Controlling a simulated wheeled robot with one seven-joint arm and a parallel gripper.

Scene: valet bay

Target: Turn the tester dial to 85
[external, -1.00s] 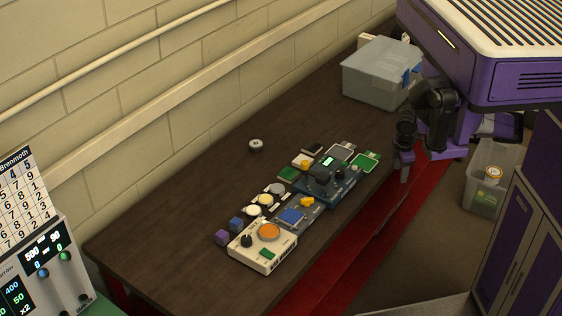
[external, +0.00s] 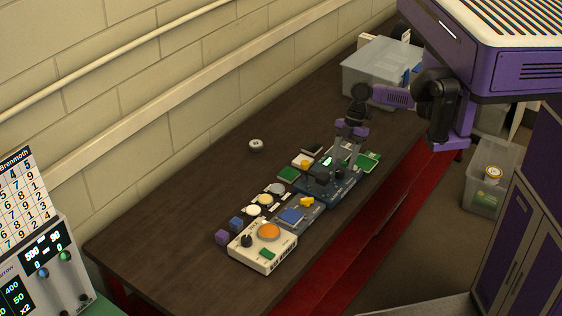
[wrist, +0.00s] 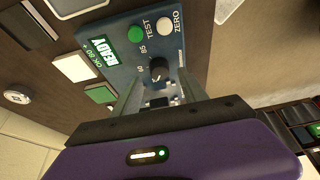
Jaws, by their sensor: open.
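The tester is a blue box (external: 341,192) lying on the dark bench. My gripper (external: 345,160) is over the tester, fingers pointing down. In the wrist view its open fingers (wrist: 160,80) stand either side of the dial's line, with the dial showing between them. I cannot tell whether they touch it.
A cream box with an orange disc (external: 268,232), several small blocks and round pieces crowd the near side of the tester. A green card (external: 367,161) lies beyond it. A clear lidded bin (external: 368,75) stands at the far end. The bench's wall side is mostly clear.

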